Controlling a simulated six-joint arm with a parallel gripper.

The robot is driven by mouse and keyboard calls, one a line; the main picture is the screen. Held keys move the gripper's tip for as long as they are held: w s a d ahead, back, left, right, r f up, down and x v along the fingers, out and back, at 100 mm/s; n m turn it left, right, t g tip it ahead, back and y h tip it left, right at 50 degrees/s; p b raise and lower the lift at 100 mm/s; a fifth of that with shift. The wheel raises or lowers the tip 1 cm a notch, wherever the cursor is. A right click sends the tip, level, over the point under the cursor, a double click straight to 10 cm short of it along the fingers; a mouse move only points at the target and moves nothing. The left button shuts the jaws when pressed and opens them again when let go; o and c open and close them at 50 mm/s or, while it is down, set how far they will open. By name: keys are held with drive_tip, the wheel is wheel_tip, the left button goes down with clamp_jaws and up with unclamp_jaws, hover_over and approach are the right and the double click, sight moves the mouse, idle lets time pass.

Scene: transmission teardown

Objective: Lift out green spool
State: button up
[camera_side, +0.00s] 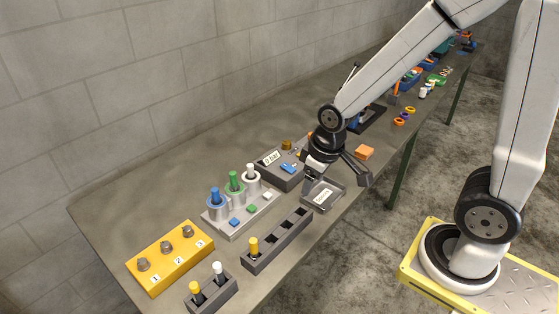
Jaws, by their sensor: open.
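A green spool (235,181) stands upright in a ring-shaped holder on a light grey block (229,226). A blue spool (215,197) stands to its left and a white spool (251,171) to its right in the same block. My gripper (337,177) is open, to the right of the spools, above and beside a grey tray (336,204) with a label. Its fingers look empty and are apart from the green spool.
A yellow box (168,259) with numbered knobs is at the left front. Dark racks (279,240) with yellow and white pegs line the front edge. A dark box (272,170) stands behind the tray. An orange block (364,152) lies right of my gripper.

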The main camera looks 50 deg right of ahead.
drive_tip(key=w+a+n+g, duration=0.1)
drive_tip(key=w+n, duration=0.7)
drive_tip(key=w, duration=0.6)
drive_tip(key=n+g, duration=0.1)
drive_tip(key=n, duration=0.7)
hover_over(233, 173)
drive_tip(key=shift+w+f, duration=0.15)
drive_tip(key=shift+f, duration=0.65)
drive_tip(key=shift+f, duration=0.1)
drive_tip(key=shift+f, duration=1.25)
drive_tip(key=shift+f, duration=0.1)
drive_tip(key=shift+f, duration=2.5)
